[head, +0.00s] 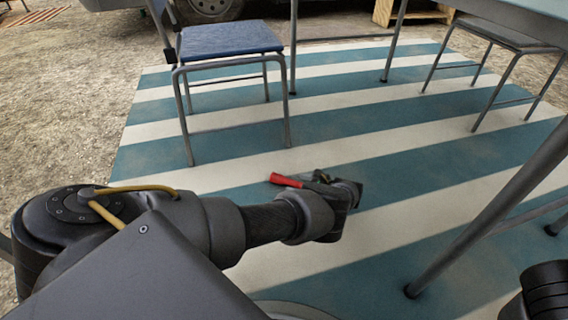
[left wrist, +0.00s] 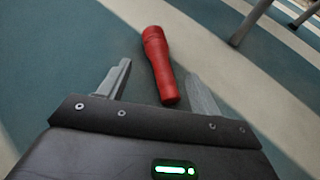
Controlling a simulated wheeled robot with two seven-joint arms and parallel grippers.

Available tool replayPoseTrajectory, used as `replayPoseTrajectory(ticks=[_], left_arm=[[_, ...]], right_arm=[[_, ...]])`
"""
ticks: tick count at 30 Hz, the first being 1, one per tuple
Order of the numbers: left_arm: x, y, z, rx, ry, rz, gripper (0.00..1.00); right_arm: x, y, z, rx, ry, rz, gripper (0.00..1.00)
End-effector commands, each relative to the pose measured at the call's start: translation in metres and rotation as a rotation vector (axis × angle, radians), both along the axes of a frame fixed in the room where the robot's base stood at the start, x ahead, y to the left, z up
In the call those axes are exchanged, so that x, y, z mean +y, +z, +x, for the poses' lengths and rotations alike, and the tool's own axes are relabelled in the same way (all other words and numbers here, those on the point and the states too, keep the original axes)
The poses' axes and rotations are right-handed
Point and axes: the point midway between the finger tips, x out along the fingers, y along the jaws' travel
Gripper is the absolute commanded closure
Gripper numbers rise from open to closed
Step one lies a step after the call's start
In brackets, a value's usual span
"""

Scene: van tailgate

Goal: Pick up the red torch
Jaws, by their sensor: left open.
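The red torch (head: 285,181) lies on the striped mat in the head view, just beyond my left gripper and partly hidden by it. In the left wrist view the torch (left wrist: 160,64) lies lengthwise, its near end between the two fingertips and closer to the right finger. My left gripper (left wrist: 160,85) is open, with nothing held. In the head view the left gripper (head: 322,178) is low over the mat, its fingers mostly hidden behind the wrist. At the lower right edge a dark part of my right arm shows; the right gripper's fingers are not visible.
The blue and cream striped mat (head: 400,186) covers the ground. A blue chair (head: 228,40) stands behind the torch. A table (head: 530,15) with grey metal legs stands at the right, one leg near my right arm, with a stool (head: 505,35) behind. The mat around the torch is clear.

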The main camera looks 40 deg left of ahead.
Motion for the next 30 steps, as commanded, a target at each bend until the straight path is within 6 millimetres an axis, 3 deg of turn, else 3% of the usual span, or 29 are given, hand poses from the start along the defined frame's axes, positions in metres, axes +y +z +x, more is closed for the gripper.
replayPoseTrajectory(ticks=[10,20,30], left_arm=[[0.041,-0.021,-0.002,0.0,0.001,0.001,0.36],[0.047,-0.02,-0.002,-0.001,0.0,0.0,0.36],[0.046,-0.021,-0.002,-0.001,0.0,0.0,0.8]], right_arm=[[-0.004,-0.015,0.004,0.001,0.018,0.023,1.0],[-0.005,-0.01,0.0,-0.015,0.031,0.038,1.0],[-0.004,-0.011,0.002,-0.008,0.027,0.033,1.0]])
